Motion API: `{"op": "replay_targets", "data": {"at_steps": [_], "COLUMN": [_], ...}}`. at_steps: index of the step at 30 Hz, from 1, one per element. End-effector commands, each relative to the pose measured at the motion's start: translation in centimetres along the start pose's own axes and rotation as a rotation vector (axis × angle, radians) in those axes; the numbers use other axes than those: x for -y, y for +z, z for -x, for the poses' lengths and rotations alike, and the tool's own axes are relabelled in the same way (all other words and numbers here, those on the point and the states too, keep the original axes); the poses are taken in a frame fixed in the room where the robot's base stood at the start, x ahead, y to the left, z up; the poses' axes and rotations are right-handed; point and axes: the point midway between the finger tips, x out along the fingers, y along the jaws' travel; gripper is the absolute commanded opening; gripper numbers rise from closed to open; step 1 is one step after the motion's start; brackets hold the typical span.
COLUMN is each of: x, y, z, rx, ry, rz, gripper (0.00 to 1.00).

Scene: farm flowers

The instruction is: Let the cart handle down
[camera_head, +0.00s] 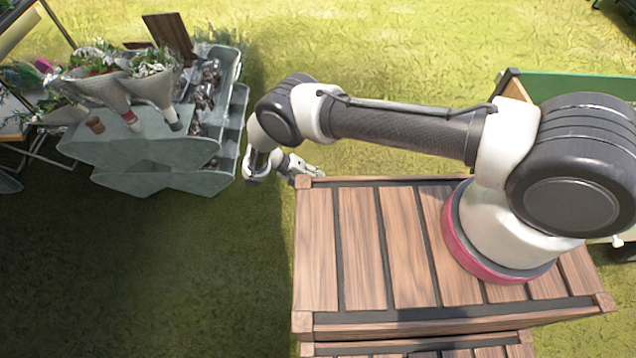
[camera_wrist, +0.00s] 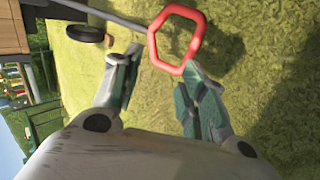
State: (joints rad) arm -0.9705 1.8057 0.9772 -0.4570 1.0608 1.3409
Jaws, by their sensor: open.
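The cart handle (camera_wrist: 152,48) is a red, roughly octagonal loop on a grey rod (camera_wrist: 105,14), in the wrist view. The rod runs up and left towards a brown cart body (camera_wrist: 10,28) with a black wheel (camera_wrist: 86,33). My gripper (camera_wrist: 161,62) is open, its two green-grey fingers spread. The lower left part of the loop lies between the fingertips in the picture. The right fingertip overlaps the loop's bottom edge; I cannot tell whether they touch. In the head view my gripper (camera_head: 300,170) is by the corner of the wooden platform, and the handle does not show.
In the head view, a wooden slatted platform (camera_head: 362,240) carries my arm. A grey tiered stand (camera_head: 150,152) with potted flowers (camera_head: 152,80) is at the upper left. A green panel (camera_head: 575,88) is at the right. Grass between stand and platform is clear.

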Motion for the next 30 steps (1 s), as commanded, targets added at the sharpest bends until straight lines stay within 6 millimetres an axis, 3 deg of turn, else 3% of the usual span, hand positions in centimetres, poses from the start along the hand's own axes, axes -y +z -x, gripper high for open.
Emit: {"op": "replay_targets", "data": {"at_steps": [6, 12, 17, 30], "x": [0.1, 0.1, 0.1, 0.1], "y": [0.0, 0.0, 0.0, 0.0], "z": [5.2, 8.2, 9.1, 9.1], "rx": [-0.003, -0.003, -0.002, -0.002], "ry": [-0.004, -0.003, -0.003, -0.002], "rz": [-0.001, 0.0, 0.0, 0.0], "gripper": [0.42, 0.42, 0.42, 0.42]}}
